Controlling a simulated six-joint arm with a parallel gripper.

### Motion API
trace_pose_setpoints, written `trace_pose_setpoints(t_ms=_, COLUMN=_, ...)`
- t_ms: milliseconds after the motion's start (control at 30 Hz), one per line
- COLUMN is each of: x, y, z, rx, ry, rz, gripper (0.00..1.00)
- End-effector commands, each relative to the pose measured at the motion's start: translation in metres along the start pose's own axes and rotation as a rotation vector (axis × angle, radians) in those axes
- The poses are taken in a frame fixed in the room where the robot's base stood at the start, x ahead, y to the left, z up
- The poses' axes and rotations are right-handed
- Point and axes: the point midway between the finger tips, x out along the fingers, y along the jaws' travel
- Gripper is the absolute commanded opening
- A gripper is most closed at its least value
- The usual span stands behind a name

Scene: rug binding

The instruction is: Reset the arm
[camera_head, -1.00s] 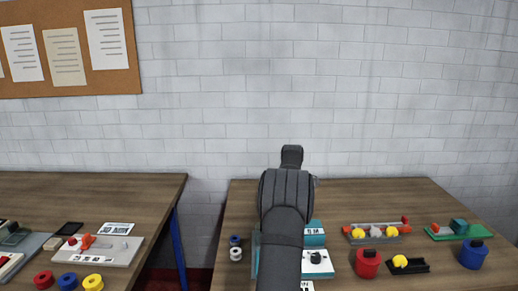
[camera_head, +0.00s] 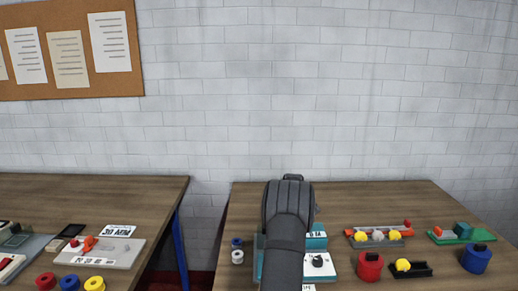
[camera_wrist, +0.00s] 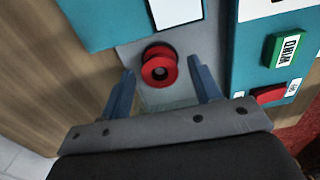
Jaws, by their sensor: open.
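My gripper (camera_wrist: 160,66) is open in the wrist view, with two blue-grey fingers apart. A red round spool-like part (camera_wrist: 160,67) on a grey plate shows between and beyond the fingertips. I cannot tell its distance from them, but the fingers are not closed on it. In the head view my dark arm (camera_head: 287,225) reaches over the right table and hides the gripper and part of the teal machine (camera_head: 317,242).
The wrist view shows teal housings with a green button (camera_wrist: 286,49) and a red button (camera_wrist: 269,94). On the right table (camera_head: 400,200) stand a red pot (camera_head: 369,267), a blue pot (camera_head: 476,259) and small fixtures. The left table (camera_head: 90,195) holds coloured rings. The right table's back strip is clear.

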Motion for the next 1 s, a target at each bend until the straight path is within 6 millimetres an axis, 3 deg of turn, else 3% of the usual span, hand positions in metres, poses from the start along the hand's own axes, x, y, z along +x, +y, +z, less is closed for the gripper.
trace_pose_setpoints(t_ms=267, x=-0.019, y=0.001, z=0.0, rx=0.0, ry=-0.001, rz=0.004, gripper=0.57)
trace_pose_setpoints(t_ms=1000, x=-0.164, y=0.001, z=0.0, rx=0.0, ry=-0.001, rz=0.004, gripper=0.57)
